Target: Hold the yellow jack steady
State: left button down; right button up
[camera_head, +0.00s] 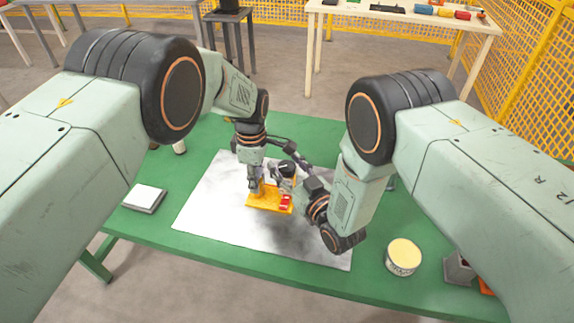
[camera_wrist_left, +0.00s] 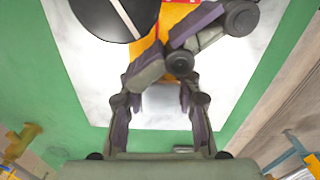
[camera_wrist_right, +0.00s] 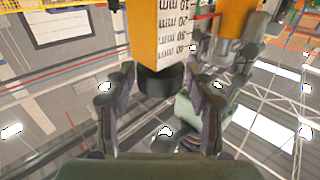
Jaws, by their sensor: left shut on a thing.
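The yellow jack (camera_head: 262,204) stands on a pale metal sheet (camera_head: 207,215), with a red part on its base. My left gripper (camera_head: 256,187) points down onto its left side and is shut on it; the jack's yellow body also shows in the left wrist view (camera_wrist_left: 178,18), partly hidden by a black disc and my right gripper's fingers. My right gripper (camera_head: 285,170) reaches in from the right beside the jack's top. In the right wrist view, its fingers (camera_wrist_right: 158,95) are apart around a dark round end below a yellow column with a millimetre scale (camera_wrist_right: 172,30).
A white-topped box (camera_head: 144,198) lies on the green table (camera_head: 225,254) at left. A round tin (camera_head: 403,256) and a grey block (camera_head: 458,268) stand at right. The sheet's front part is clear. A pale bench (camera_head: 400,15) stands behind.

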jog(key=c, duration=0.9)
jog(key=shift+m+t+h, duration=0.4)
jog(key=shift+m+h, duration=0.2)
jog(key=shift+h, duration=0.3)
jog(key=shift+h, duration=0.3)
jog(key=o, duration=1.2)
jog(key=v, duration=1.2)
jog(key=shift+f, duration=0.1)
